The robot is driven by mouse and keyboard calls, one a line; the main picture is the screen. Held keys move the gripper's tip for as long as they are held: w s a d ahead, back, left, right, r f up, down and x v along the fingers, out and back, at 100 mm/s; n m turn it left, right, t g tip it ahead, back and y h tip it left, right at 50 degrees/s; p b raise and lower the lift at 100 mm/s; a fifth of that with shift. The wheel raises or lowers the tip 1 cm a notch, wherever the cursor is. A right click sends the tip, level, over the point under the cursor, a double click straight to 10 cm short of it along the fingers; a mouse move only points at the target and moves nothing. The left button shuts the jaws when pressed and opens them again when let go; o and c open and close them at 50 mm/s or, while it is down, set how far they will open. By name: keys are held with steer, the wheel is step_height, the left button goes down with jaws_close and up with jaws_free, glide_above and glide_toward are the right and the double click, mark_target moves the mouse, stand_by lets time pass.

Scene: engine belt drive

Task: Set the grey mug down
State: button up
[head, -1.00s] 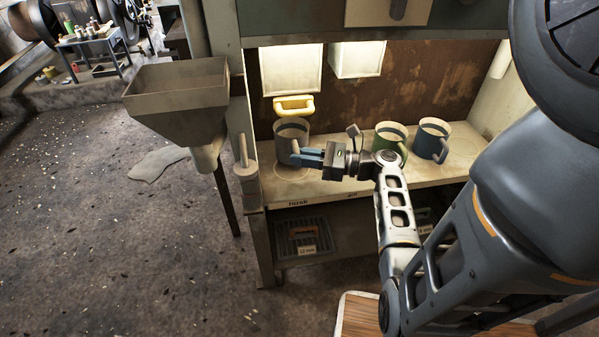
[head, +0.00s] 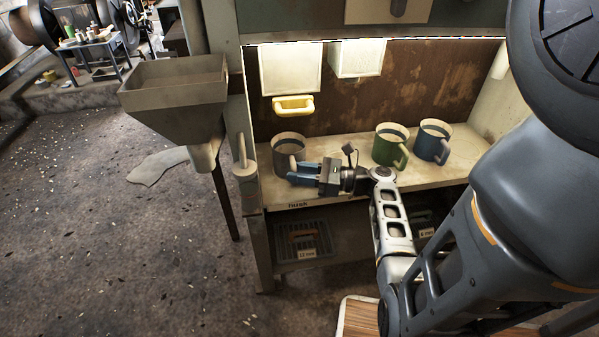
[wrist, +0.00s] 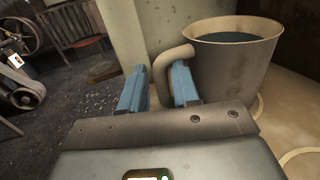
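The grey mug (head: 283,160) stands upright at the left end of the pale shelf (head: 345,180), and its base appears to rest on the surface. My gripper (head: 292,173) is at its front right. In the wrist view, my gripper's two blue fingers (wrist: 158,88) stand apart, one on each side of the mug's handle (wrist: 162,70). The handle is close to the right finger, with a narrow gap at the left one. The grey mug (wrist: 232,75) fills the upper right there and holds dark liquid. The handle's lower end is hidden by my gripper.
A green mug (head: 386,148) and a blue mug (head: 430,143) stand to the right on the same shelf. A hopper (head: 175,95) and shelf post stand at left. Ring outlines mark the shelf.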

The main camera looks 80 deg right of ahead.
steer(key=shift+o, duration=0.8)
steer(key=shift+s, duration=0.15)
steer(key=s, duration=1.1)
steer(key=shift+s+d+p, duration=0.2)
steer(key=shift+s+p, duration=0.15)
steer(key=shift+p, duration=0.1)
steer(key=shift+s, duration=0.1)
